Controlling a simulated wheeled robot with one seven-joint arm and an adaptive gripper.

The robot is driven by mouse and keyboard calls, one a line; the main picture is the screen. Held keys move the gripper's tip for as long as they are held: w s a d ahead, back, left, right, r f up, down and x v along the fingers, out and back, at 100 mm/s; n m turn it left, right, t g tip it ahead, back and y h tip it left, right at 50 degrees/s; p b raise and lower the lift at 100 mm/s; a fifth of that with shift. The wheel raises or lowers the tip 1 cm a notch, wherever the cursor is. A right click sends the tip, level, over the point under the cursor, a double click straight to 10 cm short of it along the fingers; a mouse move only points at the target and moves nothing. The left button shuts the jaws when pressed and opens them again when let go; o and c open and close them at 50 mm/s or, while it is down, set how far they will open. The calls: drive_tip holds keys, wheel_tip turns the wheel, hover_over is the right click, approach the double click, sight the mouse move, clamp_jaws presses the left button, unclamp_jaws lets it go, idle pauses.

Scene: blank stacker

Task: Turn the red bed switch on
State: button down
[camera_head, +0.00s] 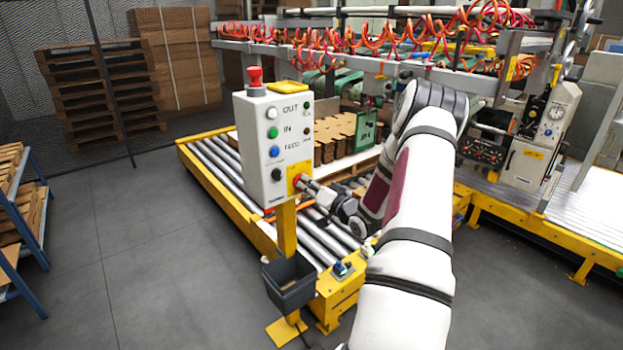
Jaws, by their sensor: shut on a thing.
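A grey control box (262,150) stands on a yellow post in the middle of the view. The red bed switch (297,180) sits on a yellow plate low on the right side of the box. My gripper (304,183) reaches the switch from the right and is shut on it. The fingertips cover much of the switch, so which way it is turned cannot be told. My white arm fills the right middle of the view.
The box's front has OUT, IN and FEED buttons and a black knob (277,174); a red mushroom button (255,76) is on top. A black bin (288,283) hangs on the post. Behind is a roller conveyor (225,165) with cardboard stacks.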

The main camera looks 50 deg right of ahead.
drive_tip(key=shift+m+p, duration=0.75)
drive_tip(key=shift+m, duration=0.15)
drive_tip(key=shift+f, duration=0.1)
drive_tip(key=c, duration=1.6)
unclamp_jaws()
drive_tip(key=v, duration=1.2)
